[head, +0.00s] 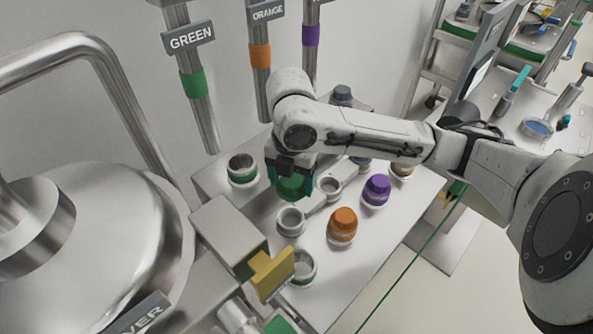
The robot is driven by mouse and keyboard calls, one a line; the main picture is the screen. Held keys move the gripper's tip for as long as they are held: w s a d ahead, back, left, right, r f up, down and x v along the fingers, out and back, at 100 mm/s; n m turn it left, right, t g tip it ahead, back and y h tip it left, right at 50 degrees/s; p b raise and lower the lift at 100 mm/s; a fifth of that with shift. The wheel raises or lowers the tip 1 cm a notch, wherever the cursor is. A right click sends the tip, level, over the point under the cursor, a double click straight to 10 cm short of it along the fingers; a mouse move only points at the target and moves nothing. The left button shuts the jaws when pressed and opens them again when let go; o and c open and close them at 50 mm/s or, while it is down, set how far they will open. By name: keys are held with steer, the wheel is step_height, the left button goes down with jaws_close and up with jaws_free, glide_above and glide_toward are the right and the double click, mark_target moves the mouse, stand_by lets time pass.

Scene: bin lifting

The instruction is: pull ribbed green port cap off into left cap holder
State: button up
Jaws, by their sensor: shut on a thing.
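The green port cap (291,189) is in the middle of the head view, just under my wrist. My gripper (291,176) points down and is shut on it; the fingers partly cover the cap. Its ribs are too small to make out. I cannot tell whether the cap touches anything below. A grey ring-shaped cap holder (290,221) sits empty just in front of the cap. A second ring holder (328,187) is to the right, joined by a bar. An uncapped port with a green band (242,171) stands to the left of the cap.
An orange cap (342,226) and a purple cap (376,190) stand on the metal bench to the right. A yellow block (271,273) and another green-banded port (303,268) are in front. Hanging pipes with GREEN (189,37) and ORANGE labels are behind. A large steel vessel (90,255) fills the left.

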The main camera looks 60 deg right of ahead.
steer(key=shift+w+d+f, duration=0.1)
steer(key=shift+w+f, duration=0.05)
steer(key=shift+w, duration=0.2)
steer(key=shift+f+b, duration=2.05)
steer(key=shift+f, duration=0.4)
steer(key=shift+f+b, duration=1.35)
steer(key=shift+f, duration=0.1)
steer(key=shift+f+b, duration=0.95)
steer(key=shift+f, duration=0.15)
steer(key=shift+f+b, duration=1)
steer(key=shift+f, duration=0.15)
steer(key=o, duration=1.2)
